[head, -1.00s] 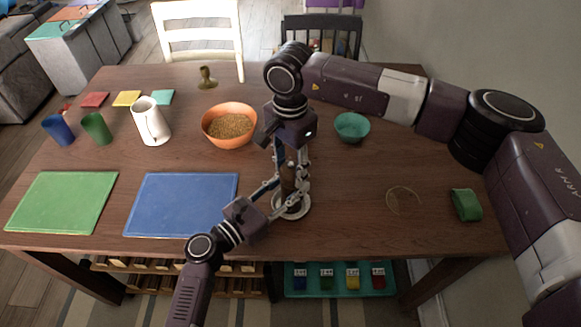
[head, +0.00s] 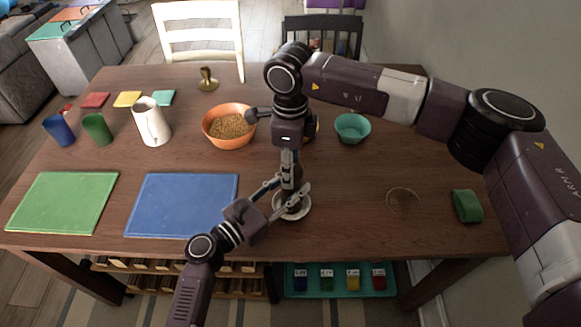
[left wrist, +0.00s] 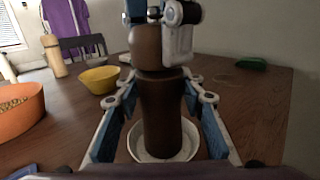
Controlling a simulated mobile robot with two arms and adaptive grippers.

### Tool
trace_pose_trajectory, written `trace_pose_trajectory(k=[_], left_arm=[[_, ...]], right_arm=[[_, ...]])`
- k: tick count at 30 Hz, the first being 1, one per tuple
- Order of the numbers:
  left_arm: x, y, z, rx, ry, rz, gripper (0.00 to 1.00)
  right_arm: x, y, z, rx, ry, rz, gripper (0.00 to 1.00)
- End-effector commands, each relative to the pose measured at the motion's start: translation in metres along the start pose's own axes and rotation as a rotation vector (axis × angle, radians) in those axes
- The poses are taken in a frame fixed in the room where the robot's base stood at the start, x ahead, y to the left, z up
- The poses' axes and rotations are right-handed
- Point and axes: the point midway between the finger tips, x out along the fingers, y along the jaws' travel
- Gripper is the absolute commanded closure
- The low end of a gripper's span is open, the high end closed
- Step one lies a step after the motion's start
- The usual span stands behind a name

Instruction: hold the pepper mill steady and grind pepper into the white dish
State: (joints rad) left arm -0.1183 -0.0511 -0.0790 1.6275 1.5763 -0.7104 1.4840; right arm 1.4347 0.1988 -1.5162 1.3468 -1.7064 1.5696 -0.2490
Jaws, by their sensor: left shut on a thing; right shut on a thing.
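The brown pepper mill (left wrist: 161,112) stands upright in the left wrist view, its foot over the white dish (left wrist: 188,150). In the head view the dish (head: 303,212) sits near the table's front, and the mill is mostly hidden by my grippers. My left gripper (head: 286,196) is shut on the mill's body, one finger on each side. My right gripper (head: 287,168) comes from above and is shut on the mill's rounded top. Whether any ground pepper lies in the dish cannot be seen.
An orange bowl (head: 229,139) of grains and a teal bowl (head: 352,129) stand behind. A yellow bowl (left wrist: 99,80) is mostly hidden in the head view. A blue mat (head: 180,205) lies left; a green block (head: 467,206) lies right.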

Motion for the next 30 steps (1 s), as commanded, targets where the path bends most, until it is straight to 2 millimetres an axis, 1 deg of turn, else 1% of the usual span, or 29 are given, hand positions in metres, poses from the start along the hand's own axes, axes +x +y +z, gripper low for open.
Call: trace_pose_trajectory(k=[30], left_arm=[[-0.0002,-0.0008,-0.001,0.0,0.002,-0.002,0.95]], right_arm=[[-0.0006,-0.0036,-0.0013,0.968,-0.002,-0.002,0.86]])
